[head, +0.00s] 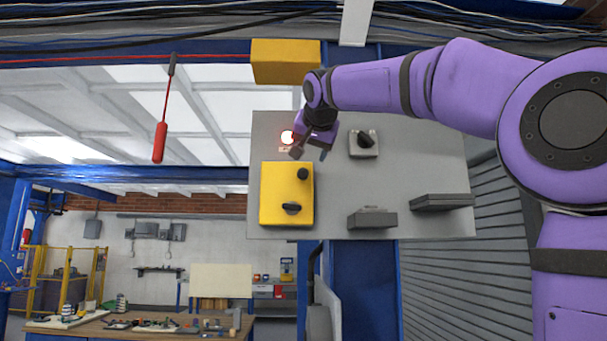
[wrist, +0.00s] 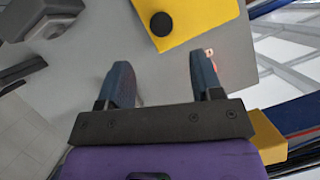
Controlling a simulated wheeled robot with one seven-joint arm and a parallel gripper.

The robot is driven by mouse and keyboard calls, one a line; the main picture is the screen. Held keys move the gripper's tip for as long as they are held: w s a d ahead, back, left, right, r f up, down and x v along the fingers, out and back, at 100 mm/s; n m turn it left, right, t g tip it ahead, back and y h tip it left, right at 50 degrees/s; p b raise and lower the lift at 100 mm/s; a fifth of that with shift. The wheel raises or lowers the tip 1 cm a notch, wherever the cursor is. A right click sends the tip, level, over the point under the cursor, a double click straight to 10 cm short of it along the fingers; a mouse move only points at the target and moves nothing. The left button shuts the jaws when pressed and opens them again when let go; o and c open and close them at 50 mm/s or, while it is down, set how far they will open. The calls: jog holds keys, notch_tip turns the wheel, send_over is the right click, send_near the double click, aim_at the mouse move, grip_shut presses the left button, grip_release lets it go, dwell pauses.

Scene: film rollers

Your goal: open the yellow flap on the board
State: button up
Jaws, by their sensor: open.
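The yellow flap (head: 275,190) is a flat rectangular panel on the left part of the grey board (head: 340,225), and it looks shut. It bears a round black knob (head: 302,174) near its upper right corner and a dark handle (head: 291,208) near its bottom. In the wrist view part of the yellow flap (wrist: 205,18) shows at the top, with the knob (wrist: 161,24) at its corner. My gripper (head: 311,154) is just above the flap's top edge in the head view. Its fingers (wrist: 159,60) are spread and empty, with the knob beyond their tips, apart from them.
A lit red lamp (head: 288,137) sits left of my gripper. A rotary switch (head: 364,144) is to the right, and two grey boxes (head: 372,220) (head: 442,202) jut out lower right. A yellow block (head: 286,62) is above the board; a red pendant (head: 160,142) hangs left.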

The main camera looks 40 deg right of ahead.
aim_at(304, 171)
jog(key=x, duration=1)
jog(key=shift+w+d+r, duration=0.15)
jog(key=shift+w+d, duration=0.1)
jog(key=shift+w, duration=0.1)
grip_shut()
